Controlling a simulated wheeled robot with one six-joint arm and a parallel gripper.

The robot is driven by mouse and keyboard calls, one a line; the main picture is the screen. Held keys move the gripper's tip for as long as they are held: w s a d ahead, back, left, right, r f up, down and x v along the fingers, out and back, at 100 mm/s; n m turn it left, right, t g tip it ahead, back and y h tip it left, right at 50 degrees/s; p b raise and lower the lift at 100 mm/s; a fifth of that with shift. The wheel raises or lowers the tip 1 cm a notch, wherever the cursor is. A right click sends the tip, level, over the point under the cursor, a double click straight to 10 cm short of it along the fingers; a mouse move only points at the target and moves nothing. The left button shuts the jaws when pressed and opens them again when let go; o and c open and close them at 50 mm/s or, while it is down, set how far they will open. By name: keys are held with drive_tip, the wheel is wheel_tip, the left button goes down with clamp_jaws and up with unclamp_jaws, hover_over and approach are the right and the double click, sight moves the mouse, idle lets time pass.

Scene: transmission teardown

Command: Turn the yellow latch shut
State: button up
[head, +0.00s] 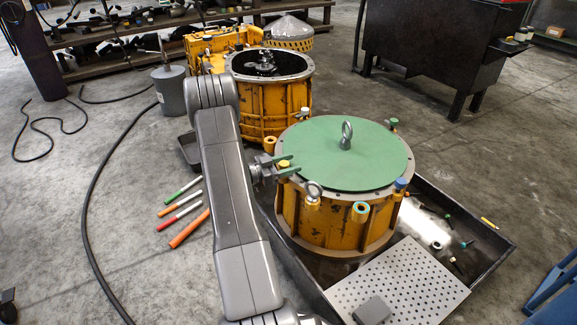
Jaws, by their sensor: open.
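A yellow latch (284,163) shows as a small yellow knob at the left rim of the green-topped housing (335,212). My gripper (286,165) reaches in from the left at rim height. The latch's lower part is hidden by the near finger.
The green cover (360,160) has a lifting eye (346,134) in the middle. Other knobs ring the rim, including a blue one (400,184). A black tray (478,270) lies under the housing, with a perforated plate (405,285). An open orange housing (270,105) stands behind.

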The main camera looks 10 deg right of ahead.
drive_tip(key=c, duration=1)
drive_tip(key=shift+o, duration=0.2)
